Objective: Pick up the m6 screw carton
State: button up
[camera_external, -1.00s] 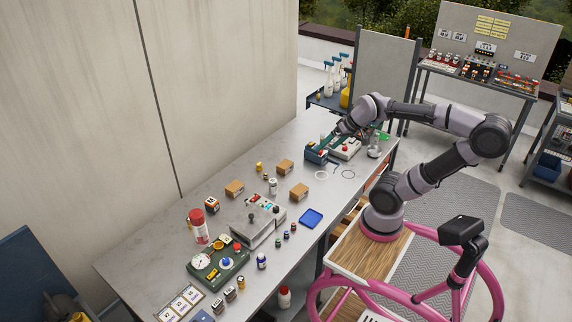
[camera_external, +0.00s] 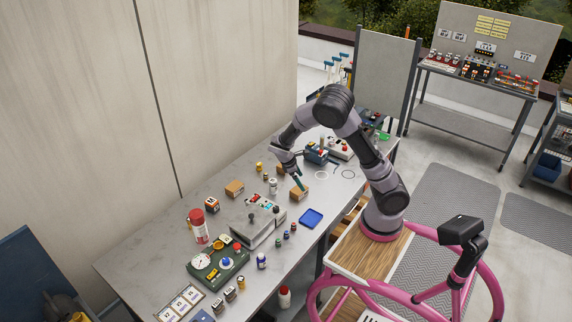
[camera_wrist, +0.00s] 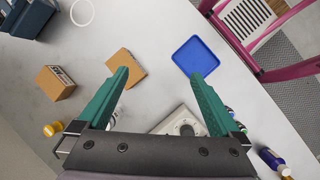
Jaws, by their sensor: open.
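Brown cardboard cartons lie on the grey bench; I cannot read which one is the m6 screw carton. In the external view one carton (camera_external: 299,195) is just below my gripper (camera_external: 297,182), a second carton (camera_external: 281,169) is behind it, and a third carton (camera_external: 235,188) is further left. In the wrist view my gripper (camera_wrist: 159,75) is open and empty, with its teal fingers spread. A plain-topped carton (camera_wrist: 129,65) is partly hidden by the left fingertip. Another carton (camera_wrist: 55,83), with a printed label on its side, is further left.
A blue tray (camera_external: 311,218) lies right of the nearest carton; the wrist view shows it near the right fingertip (camera_wrist: 203,55). A grey device (camera_external: 258,225), small bottles (camera_external: 262,261) and a white ring (camera_external: 321,175) are also on the bench (camera_external: 150,262).

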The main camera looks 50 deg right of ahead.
notch_tip(320, 180, down, 5)
jog(key=w+d+n+h, duration=0.2)
jog(key=n+h, duration=0.2)
jog(key=n+t+h, duration=0.2)
jog(key=n+h, duration=0.3)
send_near(298, 189)
jog(key=x, duration=0.4)
jog(key=shift+d, duration=0.35)
jog(key=x, duration=0.5)
jog(key=shift+s, duration=0.15)
jog(key=shift+c, duration=0.3)
grip_shut()
